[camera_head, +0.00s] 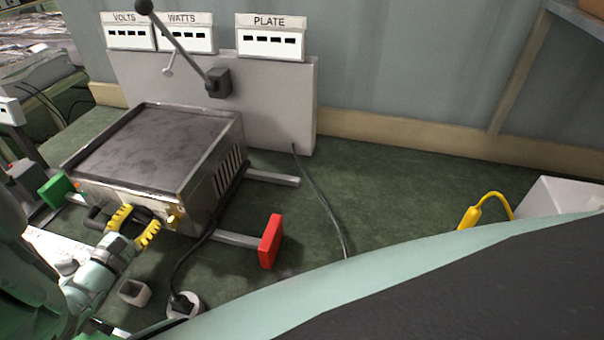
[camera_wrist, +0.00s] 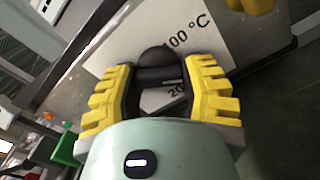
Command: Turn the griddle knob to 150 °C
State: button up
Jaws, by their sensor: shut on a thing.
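The griddle (camera_head: 160,150) is a metal box with a dark flat top, standing on the green bench at the left in the head view. Its knob (camera_wrist: 158,60) is dark and round, on the front face, in front of a white dial plate (camera_wrist: 180,30) marked "100 °C" and a partly hidden "20...". My gripper (camera_head: 135,222) has yellow ridged fingers, one on each side of the knob; it also shows in the wrist view (camera_wrist: 160,88). The fingers are shut on the knob. The knob's pointer direction is hard to tell, and part of the dial is hidden by the fingers.
A grey panel (camera_head: 285,105) with a black-knobbed lever (camera_head: 180,45) and displays labelled VOLTS, WATTS and PLATE stands behind. A red block (camera_head: 270,241) and a green block (camera_head: 56,190) flank the griddle. A dark cable (camera_head: 185,262) runs to a socket.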

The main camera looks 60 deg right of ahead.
jog(key=o, duration=1.2)
jog(key=v, duration=1.2)
jog(key=shift+a, duration=0.1)
